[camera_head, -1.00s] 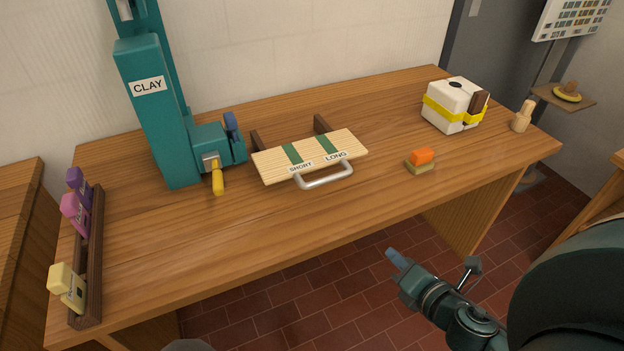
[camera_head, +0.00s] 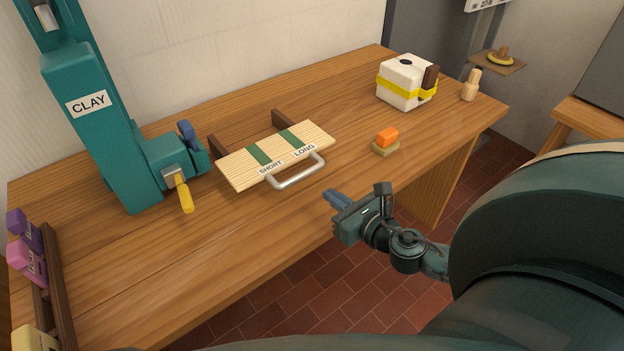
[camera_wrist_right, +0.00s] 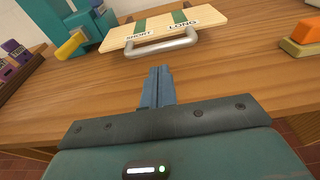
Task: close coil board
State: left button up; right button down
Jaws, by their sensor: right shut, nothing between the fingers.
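The coil board (camera_head: 234,172) is a pale slatted panel with two green stripes labelled SHORT and LONG. It lies on the wooden table in front of the teal clay machine's right side, with two dark brown rails behind it. A silver bar handle (camera_head: 297,174) sticks out from its front edge. My right gripper (camera_head: 334,197) is shut and empty, near the table's front edge, in front of and apart from the handle. In the right wrist view its closed fingers (camera_wrist_right: 158,84) point toward the handle (camera_wrist_right: 163,46) and board (camera_wrist_right: 120,40). My left gripper is not visible.
The teal clay machine (camera_head: 105,140) with a yellow lever (camera_head: 184,194) stands left of the board. An orange-topped block (camera_head: 387,137) lies to the right, and a white box with a yellow band (camera_head: 402,83) stands farther back. The table between gripper and handle is clear.

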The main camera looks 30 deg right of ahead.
aim_at(280, 152)
jog(key=x, duration=0.6)
jog(key=shift+w+a+p, duration=0.1)
jog(key=shift+w+p, duration=0.2)
jog(key=shift+p, duration=0.05)
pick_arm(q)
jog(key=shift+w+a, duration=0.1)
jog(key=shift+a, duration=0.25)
pick_arm(e)
jog(key=shift+w+f, duration=0.2)
jog(key=shift+w, duration=0.4)
jog(key=shift+w, duration=0.45)
jog(key=x, duration=0.3)
jog(key=r+x, duration=0.1)
jog(key=x, duration=0.3)
jog(key=r+x, duration=0.1)
jog(key=x, duration=0.3)
jog(key=shift+w, duration=0.35)
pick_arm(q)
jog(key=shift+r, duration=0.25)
